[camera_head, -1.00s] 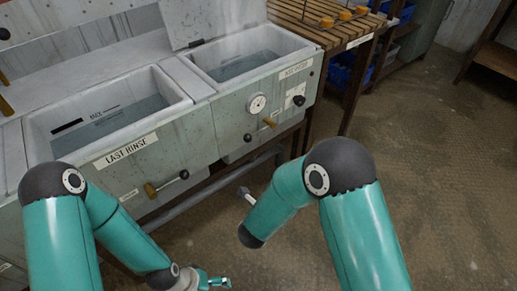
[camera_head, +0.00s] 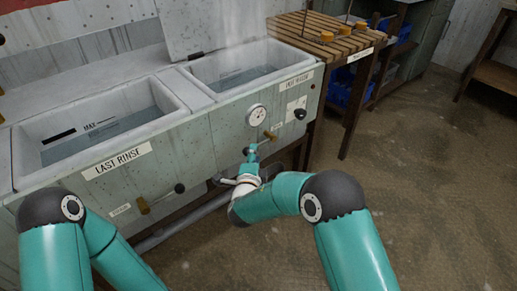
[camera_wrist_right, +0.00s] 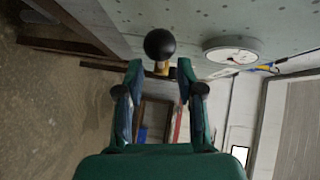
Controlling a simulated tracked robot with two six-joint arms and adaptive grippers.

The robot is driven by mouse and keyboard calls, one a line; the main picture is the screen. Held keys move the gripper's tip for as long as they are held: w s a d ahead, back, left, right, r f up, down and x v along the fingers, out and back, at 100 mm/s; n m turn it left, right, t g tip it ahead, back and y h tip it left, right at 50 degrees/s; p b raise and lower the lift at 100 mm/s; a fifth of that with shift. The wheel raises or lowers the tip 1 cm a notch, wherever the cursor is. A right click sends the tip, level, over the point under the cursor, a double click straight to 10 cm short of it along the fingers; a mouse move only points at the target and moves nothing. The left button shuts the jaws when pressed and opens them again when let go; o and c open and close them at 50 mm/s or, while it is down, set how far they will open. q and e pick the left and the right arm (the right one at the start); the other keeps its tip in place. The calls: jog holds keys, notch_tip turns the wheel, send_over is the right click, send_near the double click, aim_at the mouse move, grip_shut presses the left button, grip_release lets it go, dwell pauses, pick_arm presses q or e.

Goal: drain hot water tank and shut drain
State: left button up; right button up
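The right-hand tank (camera_head: 218,93) holds water with faint steam above it; its small front label is hard to read. On its front, a brass valve part (camera_head: 270,135) sits under a round dial (camera_head: 257,114). My right gripper (camera_head: 251,152) is close to this valve. In the right wrist view a black ball knob (camera_wrist_right: 160,44) with brass behind it (camera_wrist_right: 154,67) lies just beyond and between the spread fingers (camera_wrist_right: 159,75); I see no grip on it. My left arm is at lower left in the head view, its gripper out of view.
The left tank, labelled LAST RINSE (camera_head: 123,160), has its own brass valve (camera_head: 143,205) and black knob (camera_head: 180,188). Another black knob (camera_head: 300,114) is right of the dial. A slatted wooden table (camera_head: 330,40) stands behind right. The floor (camera_head: 430,190) is clear.

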jog(key=shift+x, duration=2.55)
grip_shut()
jog(key=shift+f, duration=0.1)
